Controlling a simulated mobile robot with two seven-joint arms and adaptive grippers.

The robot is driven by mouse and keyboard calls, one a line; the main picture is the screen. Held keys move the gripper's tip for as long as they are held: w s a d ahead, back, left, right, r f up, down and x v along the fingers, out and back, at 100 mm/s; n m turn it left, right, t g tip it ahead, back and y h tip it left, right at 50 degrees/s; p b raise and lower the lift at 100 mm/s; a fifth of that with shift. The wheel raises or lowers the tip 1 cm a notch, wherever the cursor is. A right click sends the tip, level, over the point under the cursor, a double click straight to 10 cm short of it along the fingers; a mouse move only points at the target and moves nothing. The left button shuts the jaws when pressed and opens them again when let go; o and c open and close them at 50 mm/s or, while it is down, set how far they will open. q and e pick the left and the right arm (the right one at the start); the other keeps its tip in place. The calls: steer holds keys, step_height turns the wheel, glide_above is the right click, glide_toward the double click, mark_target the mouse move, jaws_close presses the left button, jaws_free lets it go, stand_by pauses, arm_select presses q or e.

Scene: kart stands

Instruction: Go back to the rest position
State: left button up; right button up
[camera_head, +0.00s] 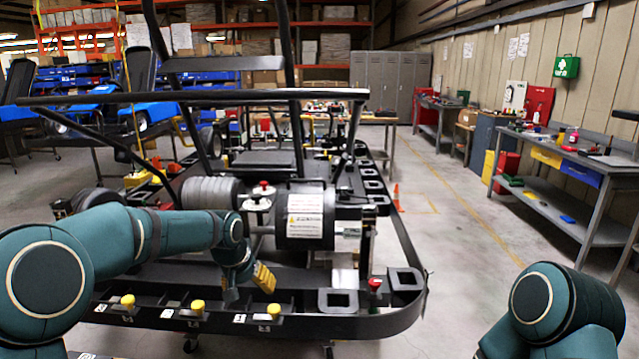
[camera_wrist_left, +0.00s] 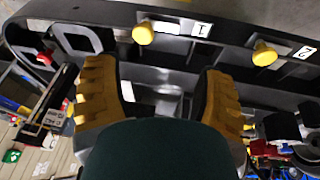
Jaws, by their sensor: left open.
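My left gripper (camera_head: 248,282) is open above the front rail of the black kart frame (camera_head: 405,318). In the left wrist view its two yellow-padded fingers stand apart (camera_wrist_left: 160,88), with nothing between them but the frame behind. Yellow knobs (camera_head: 198,306) stand in a row along the rail beside numbered labels; one knob (camera_wrist_left: 144,33) lies beyond the fingers in the wrist view. A red knob (camera_head: 375,284) stands at the rail's right end. My right arm shows only as a rounded link at the lower right; its gripper is out of view.
A black cylinder with a warning label (camera_head: 305,218) and slanted frame bars rise behind the left gripper. A workbench (camera_head: 590,232) with tools stands along the right wall. Grey lockers (camera_head: 385,85) stand at the back.

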arm_select(q)
steer(key=s+d+f+g+h, duration=0.1)
steer(key=s+d+f, duration=0.1)
steer(key=s+f, duration=0.6)
steer(key=s+d+f+h, duration=0.1)
steer(key=s+d+f, duration=0.3)
steer(key=f, duration=0.8)
steer(key=s+f+n, duration=0.1)
steer(key=s+f, duration=0.1)
steer(key=s, duration=0.4)
steer(key=s+f+n, duration=0.1)
steer(key=s+f, duration=0.2)
steer(key=s, duration=0.4)
steer(key=s+f+g, duration=0.1)
steer(key=s+f, duration=0.2)
steer(key=s, duration=0.3)
steer(key=shift+s+f+n, duration=0.2)
steer(key=shift+f+n, duration=0.05)
steer(key=shift+n, duration=0.15)
steer(key=shift+a, duration=0.1)
